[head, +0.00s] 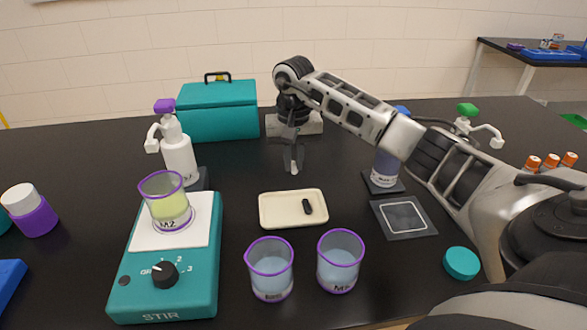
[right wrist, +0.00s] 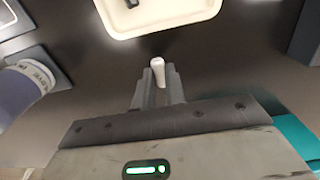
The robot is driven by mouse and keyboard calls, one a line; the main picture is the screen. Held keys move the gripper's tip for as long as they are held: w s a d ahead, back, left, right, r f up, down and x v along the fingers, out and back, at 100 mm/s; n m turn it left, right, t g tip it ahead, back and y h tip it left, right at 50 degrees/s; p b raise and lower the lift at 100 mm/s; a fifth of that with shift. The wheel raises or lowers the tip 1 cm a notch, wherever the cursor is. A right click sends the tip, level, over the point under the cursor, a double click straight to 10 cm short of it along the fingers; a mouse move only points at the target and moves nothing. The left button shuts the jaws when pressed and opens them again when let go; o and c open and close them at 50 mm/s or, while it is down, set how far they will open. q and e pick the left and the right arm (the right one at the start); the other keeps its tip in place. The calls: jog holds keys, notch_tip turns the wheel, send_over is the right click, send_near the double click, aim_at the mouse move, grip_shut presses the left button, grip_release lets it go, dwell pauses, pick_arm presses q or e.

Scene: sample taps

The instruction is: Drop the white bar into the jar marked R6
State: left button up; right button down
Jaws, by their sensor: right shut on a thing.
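My right gripper (head: 293,158) hangs above the table behind the cream tray, pointing down. It is shut on the small white bar (head: 294,168). In the right wrist view the white bar (right wrist: 158,65) sticks out between the fingertips (right wrist: 159,82). Two clear jars with purple rims stand in front: a left one (head: 270,270) and a right one (head: 340,262), both with pale blue liquid. Their labels are too small to read surely, so I cannot tell which is R6. A third jar (head: 166,200), marked M2 with yellow liquid, stands on the stirrer. My left gripper is not in view.
The cream tray (head: 275,210) holds a black bar (head: 307,206). The teal stirrer (head: 190,265) is at left, with a spray bottle (head: 178,155) behind it. A teal box (head: 220,115) stands at the back. A dark square mat (head: 403,217) and teal lid (head: 461,263) lie at right.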

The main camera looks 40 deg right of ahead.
aim_at(294, 164)
jog(key=shift+w+d+f, duration=0.15)
jog(key=shift+f, duration=0.25)
jog(key=shift+f+p, duration=0.45)
jog(key=shift+f, duration=0.9)
jog(key=shift+f, duration=0.15)
jog(key=c, duration=1.5)
grip_release()
jog(key=shift+o, duration=0.2)
